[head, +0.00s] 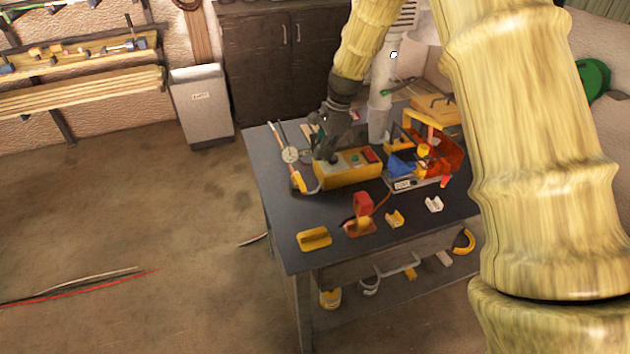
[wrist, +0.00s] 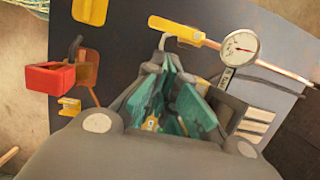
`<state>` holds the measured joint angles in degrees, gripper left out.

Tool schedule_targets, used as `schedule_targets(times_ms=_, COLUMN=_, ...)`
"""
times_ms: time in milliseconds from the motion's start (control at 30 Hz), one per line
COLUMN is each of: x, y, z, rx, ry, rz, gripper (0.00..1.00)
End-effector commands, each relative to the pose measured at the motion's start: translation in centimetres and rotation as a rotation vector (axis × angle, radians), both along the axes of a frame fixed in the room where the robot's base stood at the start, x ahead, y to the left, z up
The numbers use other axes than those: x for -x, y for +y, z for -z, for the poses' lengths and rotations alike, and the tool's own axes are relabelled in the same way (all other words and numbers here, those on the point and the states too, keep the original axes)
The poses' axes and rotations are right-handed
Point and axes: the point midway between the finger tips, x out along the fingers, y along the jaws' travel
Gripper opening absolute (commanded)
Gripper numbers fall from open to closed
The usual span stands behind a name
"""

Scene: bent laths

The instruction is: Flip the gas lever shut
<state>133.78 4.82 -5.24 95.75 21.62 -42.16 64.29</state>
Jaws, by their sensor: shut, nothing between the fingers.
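My gripper (head: 326,156) is shut and empty, pointing down over the left end of a yellow control box (head: 346,176) with green and red parts on its face. In the wrist view my gripper (wrist: 172,62) fills the lower middle and hides much of what is under it. Beyond its tips is a yellow handle (wrist: 177,31) with a grey hooked end, in line with a round white gauge (wrist: 240,47) and a copper rod. The handle (head: 298,182) and gauge (head: 290,155) also show in the head view. I cannot tell which part is the gas lever, or whether my gripper touches it.
On the dark table (head: 282,215) stand a red block on a brown base (head: 361,206), a yellow plate (head: 314,239), small yellow and white clips, and a blue and orange assembly (head: 425,155). A grey pipe (head: 379,110) rises behind my gripper.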

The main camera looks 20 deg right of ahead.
Motion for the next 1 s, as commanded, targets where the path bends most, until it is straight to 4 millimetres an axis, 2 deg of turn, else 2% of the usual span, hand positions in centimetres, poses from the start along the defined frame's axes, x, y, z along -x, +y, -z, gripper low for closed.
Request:
schedule_targets(times_ms=267, x=0.0, y=0.0, z=0.0, rx=0.000, ry=0.000, rz=0.000, gripper=0.00)
schedule_targets(times_ms=433, x=0.0, y=0.2, z=0.8, rx=0.000, ry=0.002, rz=0.000, gripper=0.00)
schedule_targets(times_ms=1000, x=0.1, y=2.0, z=7.7, rx=-0.001, ry=0.002, rz=0.000, gripper=0.00)
